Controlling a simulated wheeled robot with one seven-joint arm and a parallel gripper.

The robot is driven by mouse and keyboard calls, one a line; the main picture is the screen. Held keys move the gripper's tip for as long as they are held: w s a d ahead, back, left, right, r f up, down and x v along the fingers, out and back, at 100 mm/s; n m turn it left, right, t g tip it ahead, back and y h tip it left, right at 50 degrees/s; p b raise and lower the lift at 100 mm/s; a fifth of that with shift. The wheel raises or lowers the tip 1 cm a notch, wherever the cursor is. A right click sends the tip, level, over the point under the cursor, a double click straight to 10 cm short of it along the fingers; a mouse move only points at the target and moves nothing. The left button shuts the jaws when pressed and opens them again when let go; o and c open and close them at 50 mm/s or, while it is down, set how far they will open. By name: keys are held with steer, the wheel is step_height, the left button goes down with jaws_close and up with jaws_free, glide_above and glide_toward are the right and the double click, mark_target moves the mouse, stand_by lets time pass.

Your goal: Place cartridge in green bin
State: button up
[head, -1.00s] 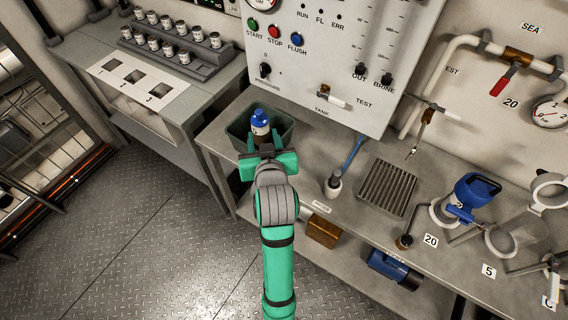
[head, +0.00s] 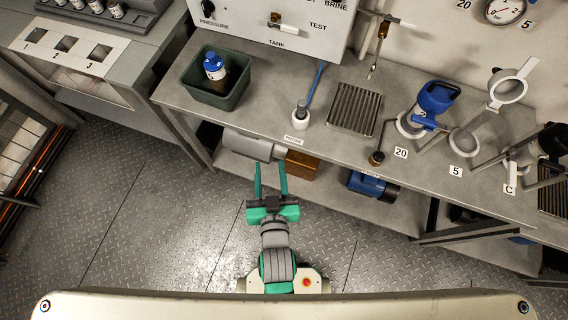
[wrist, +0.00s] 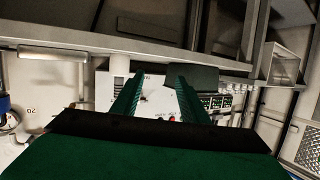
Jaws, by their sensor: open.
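The cartridge (head: 215,66), with a blue cap, a white label and a dark lower part, stands in the green bin (head: 226,101) on the bench in the head view. It leans a little and its lower end is hidden by the bin wall. My gripper (head: 270,166) is open and empty, low in front of the bench, to the right of the bin and apart from it. In the wrist view my two green fingers (wrist: 157,82) stand apart with nothing between them. Neither the cartridge nor the bin can be made out there.
The bench (head: 262,110) holds a small white bottle (head: 300,114), a ribbed drain tray (head: 355,108) and a blue-topped filter housing (head: 434,100) to the right. A brown box (head: 302,165) and a blue device (head: 372,186) sit below. The floor (head: 150,220) at left is clear.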

steer(key=s+d+r, duration=0.1)
steer(key=s+d, duration=0.1)
steer(key=s, duration=0.6)
steer(key=s+d+h, duration=0.1)
steer(key=s+d, duration=0.1)
steer(key=s, duration=0.5)
steer(key=shift+s+r+m+t+h, duration=0.3)
steer(key=shift+s+r+t, duration=0.05)
steer(key=shift+s+t, duration=0.05)
steer(key=shift+c, duration=1.1)
